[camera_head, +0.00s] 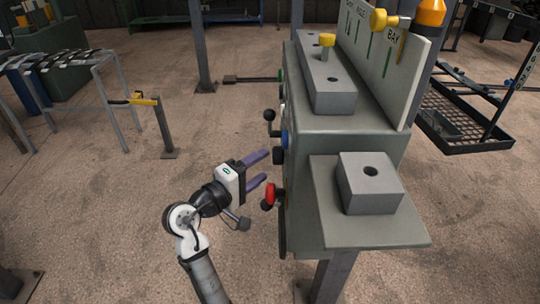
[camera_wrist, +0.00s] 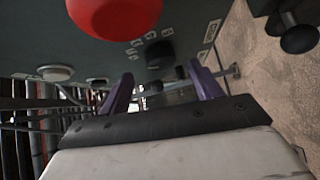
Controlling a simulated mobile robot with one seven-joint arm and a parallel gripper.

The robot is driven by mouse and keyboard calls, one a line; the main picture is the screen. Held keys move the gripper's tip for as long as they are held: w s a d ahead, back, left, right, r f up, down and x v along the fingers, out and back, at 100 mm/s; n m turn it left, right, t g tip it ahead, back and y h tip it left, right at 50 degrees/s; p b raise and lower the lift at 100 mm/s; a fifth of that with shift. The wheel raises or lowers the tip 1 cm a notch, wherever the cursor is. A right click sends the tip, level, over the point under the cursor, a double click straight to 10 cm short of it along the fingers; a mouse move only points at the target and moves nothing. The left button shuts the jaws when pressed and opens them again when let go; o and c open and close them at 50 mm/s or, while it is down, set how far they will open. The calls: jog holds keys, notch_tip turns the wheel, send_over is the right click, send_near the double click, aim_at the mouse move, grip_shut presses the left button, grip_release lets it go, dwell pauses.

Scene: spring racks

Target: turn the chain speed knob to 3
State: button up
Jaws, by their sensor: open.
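The chain speed knob appears to be the black round knob (camera_wrist: 159,52) with small pale markings around it on the grey panel in the wrist view. Its pointer setting cannot be read. In the head view a black knob (camera_head: 278,155) shows side-on on the machine's left face and seems to be the same one. My gripper (camera_head: 265,165) has two purple fingers, apart and empty, just left of that face. In the wrist view the open fingers (camera_wrist: 160,70) point toward the panel, with the knob showing between and beyond their tips.
A red button (camera_head: 269,194) sticks out below the black knob; it fills the top left of the wrist view (camera_wrist: 115,14). A black ball handle (camera_head: 269,115) and a blue part (camera_head: 284,139) are above. The grey machine (camera_head: 350,130) carries blocks on top.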

aim_at(278, 155)
jog(key=shift+p+x, duration=0.45)
jog(key=shift+x, duration=1.7)
jog(key=shift+c, duration=0.2)
jog(key=c, duration=0.9)
jog(key=m+h+b, duration=0.1)
jog(key=b, duration=0.3)
jog(key=f+m+t+h+b, duration=0.1)
jog(key=m+b, duration=0.1)
jog(key=b, duration=0.3)
jog(key=m+h+b, duration=0.1)
jog(key=b, duration=0.4)
jog(key=shift+w+f+m+t, duration=0.2)
jog(key=shift+m+t, duration=0.1)
jog(key=shift+t, duration=0.1)
jog(key=shift+r+m+h+b, duration=0.15)
jog(key=shift+m+h+b, duration=0.15)
jog(key=shift+h+b, duration=0.25)
jog(key=o, duration=0.9)
